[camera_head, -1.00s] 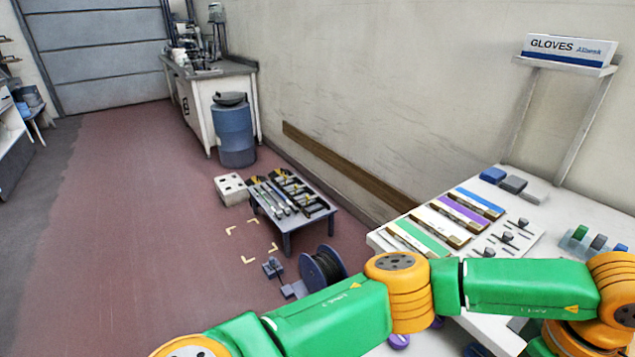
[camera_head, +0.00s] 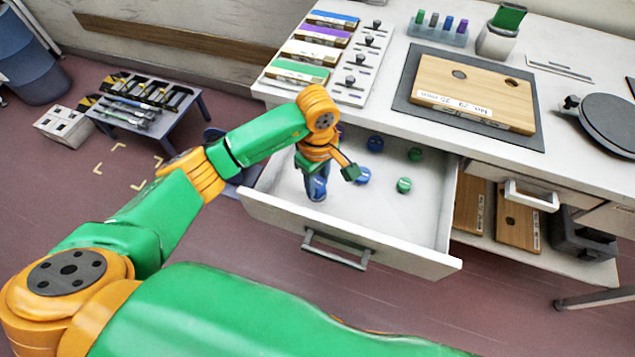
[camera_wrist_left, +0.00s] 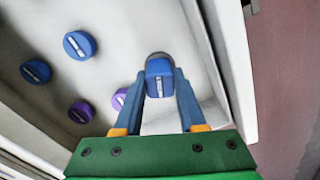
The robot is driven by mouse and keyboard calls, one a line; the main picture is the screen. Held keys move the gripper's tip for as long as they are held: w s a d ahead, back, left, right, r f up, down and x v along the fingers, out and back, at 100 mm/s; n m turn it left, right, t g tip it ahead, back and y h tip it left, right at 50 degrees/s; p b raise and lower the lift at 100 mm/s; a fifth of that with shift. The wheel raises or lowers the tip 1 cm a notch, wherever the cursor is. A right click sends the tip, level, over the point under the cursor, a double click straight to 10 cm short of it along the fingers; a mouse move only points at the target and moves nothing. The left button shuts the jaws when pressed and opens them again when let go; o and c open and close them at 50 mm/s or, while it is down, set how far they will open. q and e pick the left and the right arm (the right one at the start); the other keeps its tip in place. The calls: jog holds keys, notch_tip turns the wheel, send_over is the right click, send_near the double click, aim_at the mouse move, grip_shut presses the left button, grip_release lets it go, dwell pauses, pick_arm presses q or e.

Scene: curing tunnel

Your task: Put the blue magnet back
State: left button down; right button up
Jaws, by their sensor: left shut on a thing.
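My left gripper (camera_head: 316,188) reaches down into the open white drawer (camera_head: 350,232), near its left front. In the left wrist view the blue fingers of this gripper (camera_wrist_left: 161,90) are shut on a blue magnet (camera_wrist_left: 160,78) with a pale label mark. A grey round part shows just behind that magnet. Other magnets lie loose in the drawer: blue ones (camera_head: 375,143), green ones (camera_head: 404,185), and purple ones (camera_wrist_left: 80,112) seen in the wrist view. In the head view the arm hides part of the drawer's left side. My right gripper is not in view.
The worktop above holds coloured-label boxes (camera_head: 304,71), a wooden board (camera_head: 475,90) on a dark mat, a rack of small coloured pieces (camera_head: 438,32) and a round dark plate (camera_head: 610,122). The drawer's right front is free. A low tool table (camera_head: 150,110) stands left.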

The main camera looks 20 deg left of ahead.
aim_at(318, 182)
pick_arm(q)
jog(key=shift+s+d+f, duration=0.1)
jog(key=shift+f, duration=1.05)
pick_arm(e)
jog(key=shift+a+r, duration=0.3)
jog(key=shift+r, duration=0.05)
pick_arm(q)
jog(key=shift+f, duration=0.1)
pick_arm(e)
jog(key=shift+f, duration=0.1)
pick_arm(q)
jog(key=c, duration=0.9)
grip_release()
jog(key=shift+f, duration=0.1)
jog(key=o, duration=0.4)
jog(key=shift+r, duration=0.2)
notch_tip(318, 182, up, 12)
jog(key=shift+r+b, duration=0.1)
jog(key=shift+b, duration=0.25)
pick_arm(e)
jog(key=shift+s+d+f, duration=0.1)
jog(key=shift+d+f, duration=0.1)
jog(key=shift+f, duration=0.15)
